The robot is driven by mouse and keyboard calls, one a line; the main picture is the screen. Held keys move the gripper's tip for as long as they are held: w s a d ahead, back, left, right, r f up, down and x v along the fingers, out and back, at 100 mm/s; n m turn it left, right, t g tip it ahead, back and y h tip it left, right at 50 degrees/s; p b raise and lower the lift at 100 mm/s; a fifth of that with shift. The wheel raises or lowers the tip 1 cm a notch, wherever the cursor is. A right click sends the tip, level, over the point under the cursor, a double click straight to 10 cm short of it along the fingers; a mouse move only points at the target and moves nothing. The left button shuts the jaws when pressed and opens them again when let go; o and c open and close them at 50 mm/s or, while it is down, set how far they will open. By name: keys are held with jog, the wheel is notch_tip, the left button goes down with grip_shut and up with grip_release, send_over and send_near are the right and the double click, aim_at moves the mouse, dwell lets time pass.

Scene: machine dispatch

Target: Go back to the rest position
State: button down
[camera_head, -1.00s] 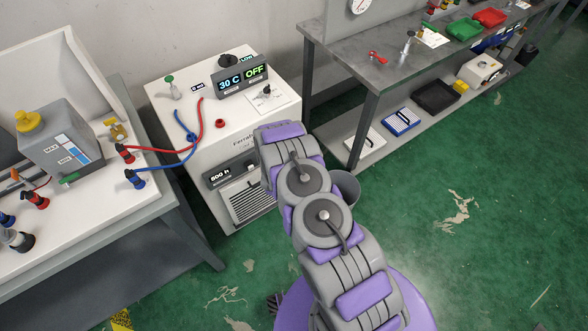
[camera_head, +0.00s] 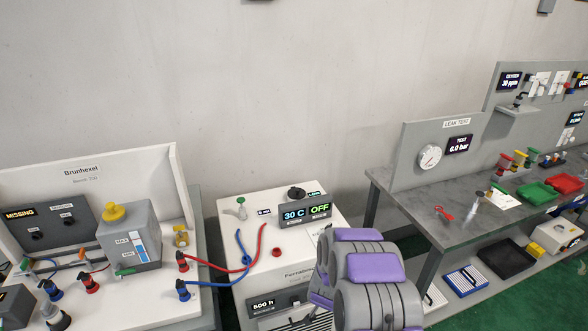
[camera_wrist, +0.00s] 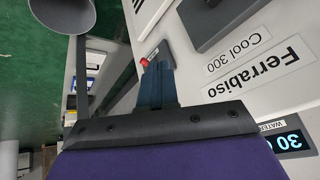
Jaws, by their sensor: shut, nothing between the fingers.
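My gripper (camera_wrist: 158,66) shows in the wrist view as two dark fingers close together, shut and empty. In the head view the same white cooling unit (camera_head: 236,270) stands left of my purple and grey arm, with a display reading 30 C and OFF (camera_head: 305,213). My arm is folded at the bottom of the head view, in front of the unit's right side. The gripper itself is hidden in the head view.
A bench marked Brunhexel (camera_head: 85,188) stands at the left, with a grey tank (camera_head: 130,240); red and blue hoses (camera_head: 240,262) run to the cooling unit. A grey leak-test table (camera_head: 420,203) with trays and a gauge is at the right. Green floor shows beneath.

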jog(key=s+a+r+n+g+y, duration=0.2)
jog(key=s+r, duration=0.5)
jog(key=r, duration=0.4)
jog(key=s+a+r+n+g+y, duration=0.1)
jog(key=s+a+r+n+g, duration=0.1)
jog(key=s+r, duration=0.75)
jog(key=s+d+r+g, duration=0.1)
jog(key=s+d+r, duration=0.1)
jog(key=s+r, duration=0.3)
jog(key=s+d+r+n+g+h, duration=0.1)
jog(key=s+d+r, duration=0.2)
jog(key=s, duration=1.1)
jog(key=s+d+r+g+h, duration=0.1)
jog(key=s+d+r+g, duration=0.1)
jog(key=s+r, duration=0.5)
jog(key=shift+s+d, duration=0.4)
jog(key=shift+s, duration=0.8)
